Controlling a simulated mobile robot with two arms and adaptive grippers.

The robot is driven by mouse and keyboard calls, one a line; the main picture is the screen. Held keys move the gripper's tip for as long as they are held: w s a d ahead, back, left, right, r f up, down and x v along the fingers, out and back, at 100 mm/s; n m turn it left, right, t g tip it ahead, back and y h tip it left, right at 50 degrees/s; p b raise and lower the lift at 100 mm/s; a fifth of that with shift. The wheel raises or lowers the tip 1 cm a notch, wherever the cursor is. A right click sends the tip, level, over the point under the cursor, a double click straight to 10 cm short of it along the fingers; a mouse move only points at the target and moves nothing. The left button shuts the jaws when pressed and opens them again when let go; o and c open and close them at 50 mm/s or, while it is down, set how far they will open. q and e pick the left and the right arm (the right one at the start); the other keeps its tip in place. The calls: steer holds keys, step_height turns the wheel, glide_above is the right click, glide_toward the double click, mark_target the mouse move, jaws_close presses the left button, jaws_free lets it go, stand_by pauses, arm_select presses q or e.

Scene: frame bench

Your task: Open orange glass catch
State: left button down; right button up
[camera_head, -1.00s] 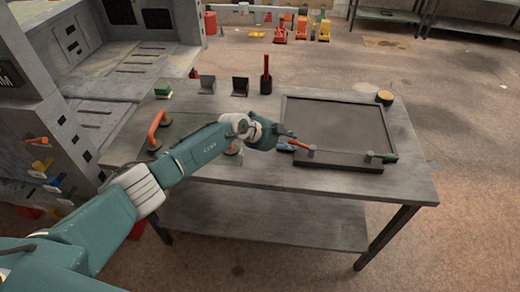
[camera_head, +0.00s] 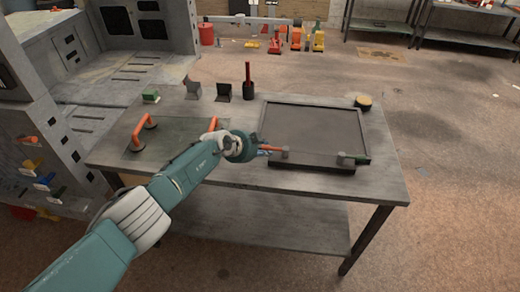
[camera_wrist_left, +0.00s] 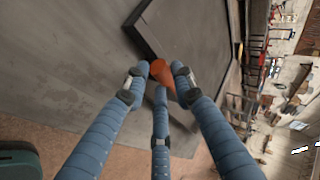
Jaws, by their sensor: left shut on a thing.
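The orange catch (camera_head: 272,149) is a short orange lever beside a grey block at the front-left corner of the dark framed panel (camera_head: 315,128) on the bench. My left gripper (camera_head: 264,148) comes in from the left and is shut on the lever. In the left wrist view, the orange end of the catch (camera_wrist_left: 162,74) sits among the blue fingertips (camera_wrist_left: 160,80), which partly hide it. My right gripper is out of view.
On the bench (camera_head: 215,172), a glass sheet with orange handles (camera_head: 143,131) lies at the left, partly behind my arm. A red-handled tool in a dark holder (camera_head: 248,82), two dark brackets, a green block (camera_head: 151,97) and a round wooden piece (camera_head: 363,102) stand behind.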

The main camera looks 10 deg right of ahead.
arm_select(q)
steer(key=shift+w+r, duration=0.3)
steer(key=shift+r, duration=0.15)
steer(key=c, duration=1.6)
jaws_free()
steer(key=shift+s+a+f, duration=0.1)
steer(key=shift+s+f, duration=0.05)
steer(key=shift+f, duration=0.05)
steer(key=shift+s+a+r, duration=0.1)
steer(key=shift+a+r, duration=0.1)
steer(key=shift+r, duration=0.1)
steer(key=v, duration=1.1)
steer(key=shift+s, duration=0.25)
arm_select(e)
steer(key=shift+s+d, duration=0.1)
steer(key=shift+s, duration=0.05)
